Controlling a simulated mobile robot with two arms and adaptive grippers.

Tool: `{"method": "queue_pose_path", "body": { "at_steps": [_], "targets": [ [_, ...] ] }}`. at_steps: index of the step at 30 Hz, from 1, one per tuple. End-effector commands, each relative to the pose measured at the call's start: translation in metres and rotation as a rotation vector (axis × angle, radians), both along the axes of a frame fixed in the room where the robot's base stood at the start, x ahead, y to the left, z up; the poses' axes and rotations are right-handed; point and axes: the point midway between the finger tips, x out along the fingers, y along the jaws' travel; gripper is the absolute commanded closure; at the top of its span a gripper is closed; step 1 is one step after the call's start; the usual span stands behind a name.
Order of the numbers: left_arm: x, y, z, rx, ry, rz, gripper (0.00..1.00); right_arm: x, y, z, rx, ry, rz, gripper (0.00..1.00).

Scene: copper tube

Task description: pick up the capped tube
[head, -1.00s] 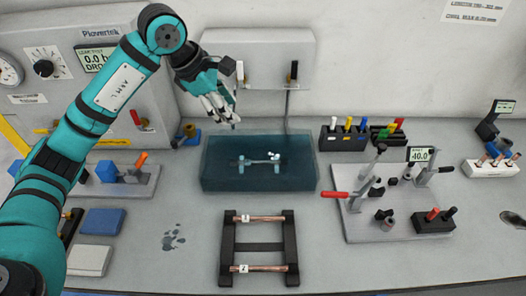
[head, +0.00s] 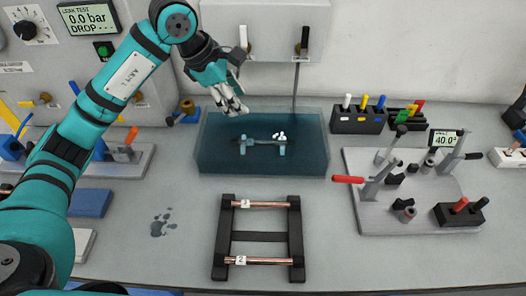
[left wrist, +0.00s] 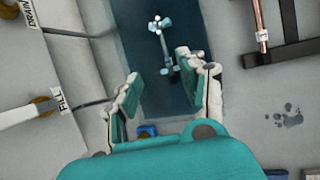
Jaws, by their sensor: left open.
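Two copper tubes with white number tags lie across a black rack (head: 227,236) at the front centre: an upper tube (head: 268,205) and a lower tube (head: 268,261). I cannot make out which tube is capped. One tube end (left wrist: 259,18) also shows at the top right in the left wrist view. My left gripper (head: 236,110) is open and empty, above the back left part of the water tank (head: 215,165). In the left wrist view its spread fingers (left wrist: 160,68) have the tank between and beyond them. My right gripper is not in view.
The dark tank holds a small pale fixture (head: 262,147) with white bits on it. A wet patch (head: 161,225) marks bare bench left of the rack.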

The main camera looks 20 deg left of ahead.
Motion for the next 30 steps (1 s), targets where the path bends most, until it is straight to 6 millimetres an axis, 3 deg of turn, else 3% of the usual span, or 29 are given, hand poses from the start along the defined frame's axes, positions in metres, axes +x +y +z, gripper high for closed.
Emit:
{"method": "queue_pose_path", "body": {
  "at_steps": [1,4,8,19,30],
  "targets": [
    [0.000,0.000,-0.013,0.000,0.000,0.000,0.58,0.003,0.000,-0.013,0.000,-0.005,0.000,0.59],
    [0.001,-0.002,-0.019,0.000,0.001,0.000,0.58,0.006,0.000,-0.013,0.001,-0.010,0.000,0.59],
    [0.006,-0.008,-0.034,-0.001,0.005,-0.001,0.58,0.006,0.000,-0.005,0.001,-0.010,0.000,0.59],
    [0.030,-0.032,-0.103,-0.001,0.005,-0.001,0.58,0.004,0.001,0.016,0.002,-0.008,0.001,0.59],
    [0.040,-0.043,-0.133,-0.001,0.005,0.000,0.58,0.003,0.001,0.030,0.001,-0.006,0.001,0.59]
  ]
}}
